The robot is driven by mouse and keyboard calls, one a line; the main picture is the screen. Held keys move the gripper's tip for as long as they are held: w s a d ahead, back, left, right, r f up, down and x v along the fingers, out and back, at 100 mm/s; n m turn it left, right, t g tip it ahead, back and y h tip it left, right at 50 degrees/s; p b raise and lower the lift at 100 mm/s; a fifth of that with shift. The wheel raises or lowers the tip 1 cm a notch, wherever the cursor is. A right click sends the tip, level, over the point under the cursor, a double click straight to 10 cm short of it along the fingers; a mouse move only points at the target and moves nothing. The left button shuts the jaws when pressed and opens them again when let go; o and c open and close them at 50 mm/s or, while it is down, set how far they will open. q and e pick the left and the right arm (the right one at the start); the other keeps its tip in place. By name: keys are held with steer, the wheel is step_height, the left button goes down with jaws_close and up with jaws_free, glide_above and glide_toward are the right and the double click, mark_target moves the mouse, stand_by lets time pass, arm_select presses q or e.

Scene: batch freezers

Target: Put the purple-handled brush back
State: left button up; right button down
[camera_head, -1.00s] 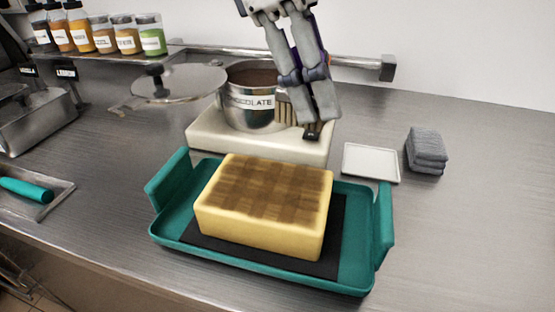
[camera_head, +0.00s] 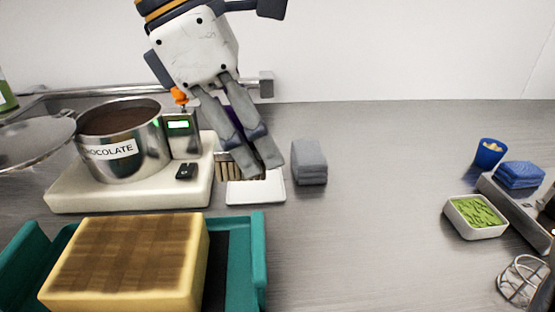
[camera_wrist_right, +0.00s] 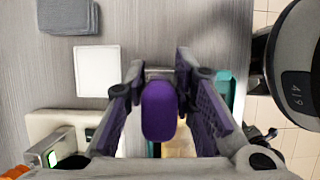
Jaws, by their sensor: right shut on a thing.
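My right gripper (camera_head: 262,158) is shut on the purple-handled brush. The brush's tan bristles (camera_head: 240,166) hang below and left of the fingers in the head view, and a bit of purple shows between the fingers. In the right wrist view the purple handle (camera_wrist_right: 159,110) sits between the two fingers. The brush is over or just behind the small white tray (camera_head: 246,194), beside the scale; I cannot tell whether it touches the tray. The tray also shows bare in the wrist view (camera_wrist_right: 98,70). My left gripper is not in view.
A chocolate pot (camera_head: 122,150) stands on a white scale (camera_head: 80,193) at left. A grey folded cloth (camera_head: 309,162) stands right of the tray. The counter's middle right is clear.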

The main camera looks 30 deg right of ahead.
steer(key=w+d+f, duration=0.2)
steer(key=w, duration=0.1)
steer(key=w+d+f, duration=0.2)
steer(key=w+f, duration=0.1)
steer(key=w+d+f, duration=0.1)
steer(key=w+f, duration=0.2)
steer(key=shift+w+d, duration=0.4)
steer(key=shift+w+f, duration=0.2)
steer(key=shift+f, duration=0.05)
steer(key=f, duration=0.3)
steer(key=shift+w+d+f, duration=0.3)
steer(key=shift+f, duration=0.05)
steer(key=shift+s, duration=0.1)
steer(key=c, duration=1.8)
jaws_free()
steer(key=shift+f, duration=0.15)
steer(key=o, duration=0.5)
steer(key=shift+c, duration=0.2)
